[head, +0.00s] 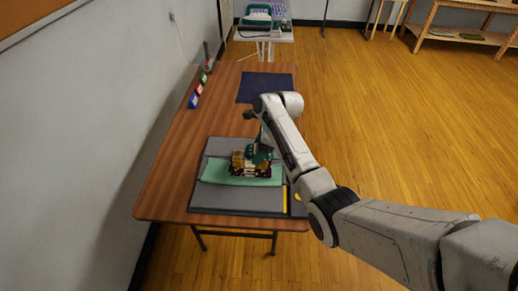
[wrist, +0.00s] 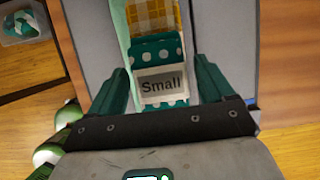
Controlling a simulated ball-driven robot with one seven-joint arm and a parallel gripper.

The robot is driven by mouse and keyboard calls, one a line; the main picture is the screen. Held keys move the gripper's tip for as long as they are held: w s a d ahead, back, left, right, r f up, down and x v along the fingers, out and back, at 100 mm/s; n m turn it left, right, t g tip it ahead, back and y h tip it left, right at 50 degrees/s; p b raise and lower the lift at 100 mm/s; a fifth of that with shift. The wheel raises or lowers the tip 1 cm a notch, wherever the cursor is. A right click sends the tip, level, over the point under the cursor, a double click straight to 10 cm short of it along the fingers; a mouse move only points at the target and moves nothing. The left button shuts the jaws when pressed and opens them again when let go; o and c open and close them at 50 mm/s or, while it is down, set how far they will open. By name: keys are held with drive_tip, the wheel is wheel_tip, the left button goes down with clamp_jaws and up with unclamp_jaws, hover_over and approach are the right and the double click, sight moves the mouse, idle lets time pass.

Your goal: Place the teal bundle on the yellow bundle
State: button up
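The teal bundle with white dots and a "Small" label (wrist: 158,52) shows in the wrist view between the two fingers of my gripper (wrist: 160,72). The fingers stand on either side of it, with narrow gaps visible, so they look open around it. The yellow checked bundle (wrist: 155,17) lies just beyond the teal bundle, at the top of the wrist view. In the head view my gripper (head: 262,155) is low over the cluster of bundles, with the yellow bundle (head: 238,160) at its left. The teal bundle is hard to separate from my gripper there.
The bundles are on a light green strip (head: 215,172) across a grey mat (head: 235,200) at the table's near end. A dark blue cloth (head: 262,84) lies farther back. Small coloured blocks (head: 197,92) line the left edge. Bare wood (head: 200,125) lies between.

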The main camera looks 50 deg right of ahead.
drive_tip(key=v, duration=1.2)
drive_tip(key=s+a+f+n+g+h, duration=0.1)
drive_tip(key=s+a+f+n, duration=1.05)
drive_tip(key=a, duration=0.35)
drive_tip(key=s+a+n, duration=0.2)
drive_tip(key=s+n, duration=0.3)
drive_tip(key=s+a+n+g+h, duration=0.1)
drive_tip(key=s+a+n, duration=0.1)
drive_tip(key=s+n, duration=0.4)
drive_tip(key=s+a+n+h, duration=0.1)
drive_tip(key=s+a+n, duration=0.2)
drive_tip(key=s+n, duration=0.2)
drive_tip(key=shift+s+a+f, duration=0.1)
drive_tip(key=shift+s+f, duration=0.25)
drive_tip(key=shift+s, duration=0.4)
